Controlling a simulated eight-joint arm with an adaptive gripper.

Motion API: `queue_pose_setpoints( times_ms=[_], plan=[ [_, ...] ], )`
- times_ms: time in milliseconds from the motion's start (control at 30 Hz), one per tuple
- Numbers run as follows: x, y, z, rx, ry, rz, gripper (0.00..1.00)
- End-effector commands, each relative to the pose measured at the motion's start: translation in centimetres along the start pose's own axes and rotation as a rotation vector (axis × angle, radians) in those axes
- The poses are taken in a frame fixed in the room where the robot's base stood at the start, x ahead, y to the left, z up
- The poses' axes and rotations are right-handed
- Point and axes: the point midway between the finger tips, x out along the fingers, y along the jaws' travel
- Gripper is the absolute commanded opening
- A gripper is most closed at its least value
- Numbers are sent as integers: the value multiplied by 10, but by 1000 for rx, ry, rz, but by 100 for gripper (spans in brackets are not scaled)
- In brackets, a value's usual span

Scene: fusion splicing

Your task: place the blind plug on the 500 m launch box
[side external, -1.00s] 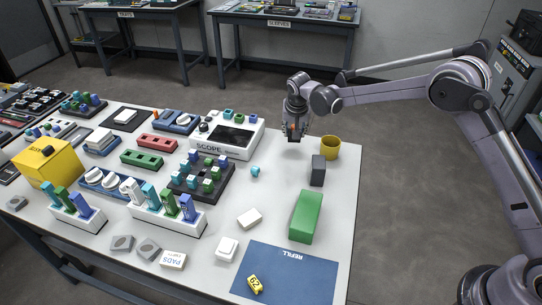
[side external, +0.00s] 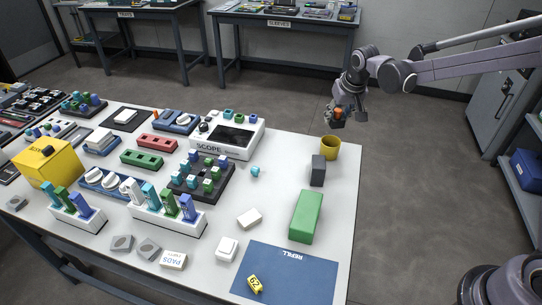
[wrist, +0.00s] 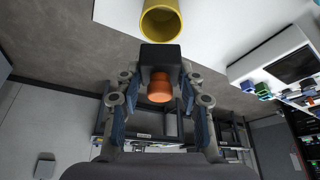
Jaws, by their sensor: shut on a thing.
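My gripper (wrist: 160,110) is shut on a black block with an orange round end, which looks like the blind plug (wrist: 160,57). In the side external view my gripper (side external: 338,114) holds it in the air beyond the table's far right edge, above and behind the yellow cup. No label reading 500 m is legible. A yellow box (side external: 47,165) with a black knob on top stands at the table's left. I cannot tell whether it is the launch box.
The yellow cup (side external: 330,148) stands at the table's far right corner, with a dark block (side external: 317,171) and a green block (side external: 306,216) nearer. A scope (side external: 226,140), a rack of coloured pieces (side external: 203,176) and upright holders (side external: 166,213) crowd the left. A blue mat (side external: 290,275) lies in front.

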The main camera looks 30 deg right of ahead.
Motion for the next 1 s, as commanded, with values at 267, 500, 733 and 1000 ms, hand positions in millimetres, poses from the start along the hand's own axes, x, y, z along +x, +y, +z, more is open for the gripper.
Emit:
queue_pose_setpoints(
  times_ms=[267,500,733,1000],
  plan=[
    [-50,-9,61,-355,0,-150,7],
    [-86,-18,118,-676,0,-284,7],
    [-110,-25,164,-918,0,-384,7],
    [-112,-38,185,-1019,0,-424,7]
  ],
)
